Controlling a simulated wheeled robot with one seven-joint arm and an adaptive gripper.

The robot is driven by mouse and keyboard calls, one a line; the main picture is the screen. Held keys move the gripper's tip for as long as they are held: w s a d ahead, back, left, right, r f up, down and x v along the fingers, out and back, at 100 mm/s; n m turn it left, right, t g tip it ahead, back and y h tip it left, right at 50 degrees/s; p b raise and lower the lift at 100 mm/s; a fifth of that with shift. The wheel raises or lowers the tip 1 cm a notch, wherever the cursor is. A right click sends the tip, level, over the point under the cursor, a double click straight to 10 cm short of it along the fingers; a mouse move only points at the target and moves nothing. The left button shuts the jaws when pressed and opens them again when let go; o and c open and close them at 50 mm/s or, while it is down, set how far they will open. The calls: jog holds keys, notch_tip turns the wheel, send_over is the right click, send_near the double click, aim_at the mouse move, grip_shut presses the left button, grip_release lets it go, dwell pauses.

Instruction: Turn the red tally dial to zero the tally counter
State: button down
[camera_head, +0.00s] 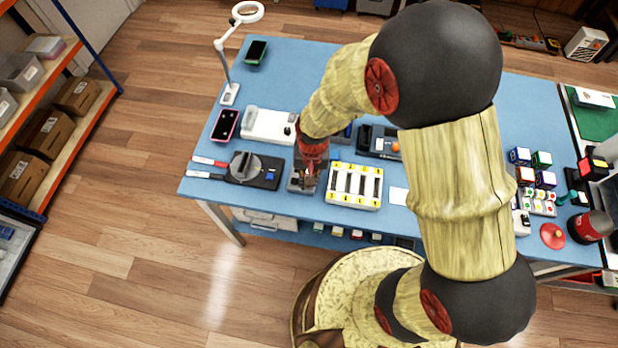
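My gripper (309,172) is pointed down at a small grey box-like device (296,186) near the front edge of the blue table. This device may be the tally counter. My gripper and red wrist cover most of its top. Some red shows around the fingers, but I cannot tell a dial from my own red parts. The fingers are too small and too hidden to show whether they are open or shut, or touching anything.
Left of the device lie a black board with a round grey disc (244,167) and a pink-edged phone (225,125). A white tray with yellow marks (355,186) stands close on its right. A red dome (552,236) and small cubes are at the far right.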

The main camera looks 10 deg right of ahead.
dwell(0.3)
jog(key=c, duration=2.1)
grip_release()
jog(key=shift+o, duration=0.2)
notch_tip(320, 180, up, 12)
jog(key=shift+d, duration=0.25)
jog(key=shift+s, duration=0.15)
jog(key=s+d+r+t, duration=0.1)
jog(key=s+d+r, duration=0.2)
jog(key=r, duration=0.4)
jog(key=s+d+r+n+t, duration=0.1)
jog(key=s+d+r+t, duration=0.1)
jog(key=s+d+r, duration=0.2)
jog(key=s+d+r+n+t, duration=0.1)
jog(key=s+d+r, duration=0.3)
jog(key=r, duration=0.6)
jog(key=shift+s+d+r+t+h, duration=0.25)
jog(key=shift+s+r+t, duration=0.2)
jog(key=shift+t, duration=0.25)
